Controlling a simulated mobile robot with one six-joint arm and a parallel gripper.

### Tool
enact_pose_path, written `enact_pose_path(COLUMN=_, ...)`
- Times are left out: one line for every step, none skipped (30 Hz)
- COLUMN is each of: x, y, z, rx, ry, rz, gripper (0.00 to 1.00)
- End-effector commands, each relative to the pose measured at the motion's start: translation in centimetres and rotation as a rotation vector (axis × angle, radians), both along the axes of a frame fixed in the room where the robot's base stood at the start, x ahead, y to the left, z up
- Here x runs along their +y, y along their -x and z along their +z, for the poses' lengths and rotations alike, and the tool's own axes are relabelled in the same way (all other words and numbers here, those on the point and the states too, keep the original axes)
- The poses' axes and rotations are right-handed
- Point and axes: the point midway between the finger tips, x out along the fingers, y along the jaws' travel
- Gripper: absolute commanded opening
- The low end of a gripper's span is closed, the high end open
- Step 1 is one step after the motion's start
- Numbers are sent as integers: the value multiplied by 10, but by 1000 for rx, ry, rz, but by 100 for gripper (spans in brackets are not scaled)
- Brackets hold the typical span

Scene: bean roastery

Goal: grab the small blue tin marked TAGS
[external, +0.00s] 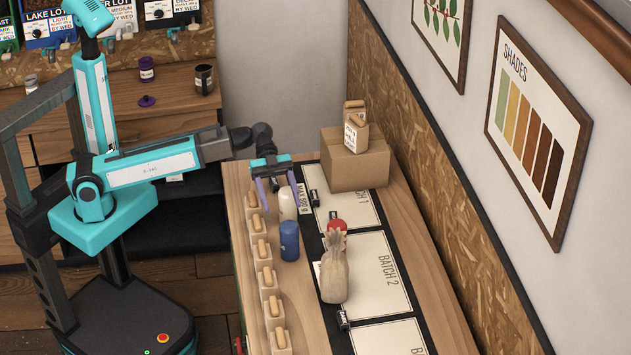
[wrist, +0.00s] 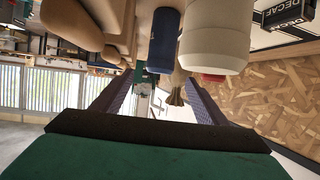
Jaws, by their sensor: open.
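A small blue tin (external: 289,241) stands upright on the wooden counter, beside the dark strip. No marking on it is readable. It also shows in the wrist view, at the top middle, as a dark blue cylinder (wrist: 164,38). A white tin (external: 287,205) stands just behind it, and in the wrist view the white tin (wrist: 215,40) is right of the blue one. My gripper (external: 278,193) is open and empty over the far part of the counter, by the white tin. In the wrist view its two fingers (wrist: 155,92) spread apart with nothing between them.
Right of the blue tin are a red-topped item (external: 337,226) and a tan sack (external: 334,272). A cardboard box (external: 355,163) stands at the back. The counter just in front of the blue tin is bare.

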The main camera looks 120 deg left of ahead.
Motion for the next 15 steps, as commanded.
enact_pose_path(x=0, y=0, z=0, rx=0, ry=0, rz=0, gripper=67)
enact_pose_path(x=-1, y=-1, z=0, rx=0, ry=0, rz=0, gripper=67)
enact_pose_path(x=-1, y=-2, z=-1, rx=1, ry=1, rz=-1, gripper=67)
enact_pose_path(x=-2, y=-3, z=-1, rx=1, ry=1, rz=-1, gripper=67)
enact_pose_path(x=-3, y=-4, z=-1, rx=0, ry=2, rz=-1, gripper=67)
enact_pose_path(x=-5, y=-6, z=-2, rx=0, ry=2, rz=-1, gripper=67)
enact_pose_path(x=-7, y=-8, z=-3, rx=0, ry=2, rz=-1, gripper=67)
enact_pose_path(x=-8, y=-11, z=-5, rx=1, ry=2, rz=0, gripper=67)
enact_pose_path(x=-11, y=-14, z=-6, rx=1, ry=3, rz=-1, gripper=67)
enact_pose_path(x=-14, y=-17, z=-8, rx=1, ry=3, rz=-1, gripper=67)
enact_pose_path(x=-16, y=-20, z=-9, rx=1, ry=3, rz=-2, gripper=67)
enact_pose_path(x=-20, y=-24, z=-11, rx=1, ry=3, rz=-1, gripper=67)
enact_pose_path(x=-22, y=-27, z=-13, rx=1, ry=3, rz=-1, gripper=67)
enact_pose_path(x=-24, y=-30, z=-14, rx=1, ry=3, rz=-1, gripper=67)
enact_pose_path(x=-27, y=-35, z=-17, rx=1, ry=3, rz=-1, gripper=67)
